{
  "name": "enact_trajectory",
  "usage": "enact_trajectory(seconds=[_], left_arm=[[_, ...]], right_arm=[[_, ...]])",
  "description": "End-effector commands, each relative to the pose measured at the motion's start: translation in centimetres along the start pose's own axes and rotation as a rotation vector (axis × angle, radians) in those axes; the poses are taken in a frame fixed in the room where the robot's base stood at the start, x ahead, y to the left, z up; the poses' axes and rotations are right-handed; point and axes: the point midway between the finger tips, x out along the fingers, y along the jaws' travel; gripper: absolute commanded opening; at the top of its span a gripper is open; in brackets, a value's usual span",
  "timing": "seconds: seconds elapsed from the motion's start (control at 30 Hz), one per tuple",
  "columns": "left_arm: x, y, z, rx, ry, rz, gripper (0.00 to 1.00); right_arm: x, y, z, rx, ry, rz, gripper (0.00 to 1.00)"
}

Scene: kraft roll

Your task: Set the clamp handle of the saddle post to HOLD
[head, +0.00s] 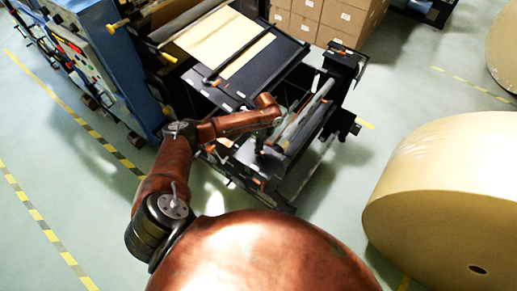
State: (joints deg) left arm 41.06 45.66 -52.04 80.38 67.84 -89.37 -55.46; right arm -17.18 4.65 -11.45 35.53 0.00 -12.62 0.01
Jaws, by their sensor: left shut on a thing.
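My left arm reaches over the black machine frame (283,193) in the head view. Its left gripper (261,151) points down at the near end of the frame, beside a grey roller (303,112). The gripper is small and dark here. It is shut on what appears to be the clamp handle of the saddle post, which the gripper and wrist largely hide. I cannot read the handle's setting or any HOLD mark. My right gripper is not in view.
A dark table with a kraft sheet (222,42) lies beyond the gripper. A blue machine cabinet (108,62) stands at left. Stacked cardboard boxes (335,20) are at the back. Pale floor between frame and roll is clear.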

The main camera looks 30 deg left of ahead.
Motion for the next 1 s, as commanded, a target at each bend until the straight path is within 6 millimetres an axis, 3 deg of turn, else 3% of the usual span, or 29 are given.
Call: enact_trajectory(seconds=[0.7, 0.73, 1.0], left_arm=[[-0.11, -0.28, -0.24, 0.081, -0.013, -0.002, 0.00], [-0.10, -0.27, -0.24, 0.081, -0.013, -0.002, 0.14], [-0.07, -0.24, -0.16, 0.078, -0.014, -0.001, 0.31]], right_arm=[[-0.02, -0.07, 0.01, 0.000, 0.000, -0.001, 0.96], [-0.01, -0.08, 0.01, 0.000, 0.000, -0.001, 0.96], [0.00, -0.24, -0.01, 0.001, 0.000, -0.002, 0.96]])
